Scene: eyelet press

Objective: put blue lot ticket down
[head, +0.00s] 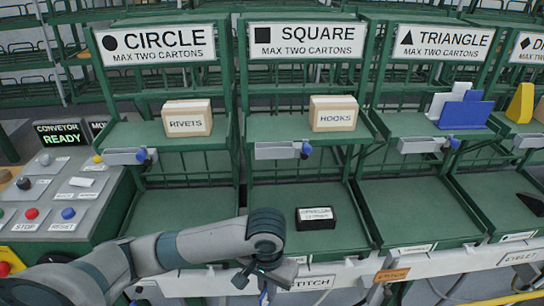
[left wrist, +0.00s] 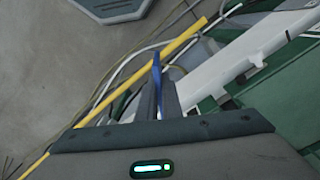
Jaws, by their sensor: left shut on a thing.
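My left gripper (head: 262,284) is low in front of the square bay, near the white front rail. In the left wrist view its two dark fingers (left wrist: 158,100) are shut on a thin blue piece, the blue lot ticket (left wrist: 157,68), seen nearly edge-on. Most of the ticket is hidden by the fingers. In the head view the arm and gripper cover most of it. My right gripper is not in view.
Green bays carry circle, square (head: 307,41) and triangle signs. Cartons of rivets (head: 187,118) and hooks (head: 334,114) stand on upper shelves; a black box (head: 315,218) lies on the lower square shelf. A control panel (head: 62,190) stands left. Small trays with blue pieces line the upper shelf fronts.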

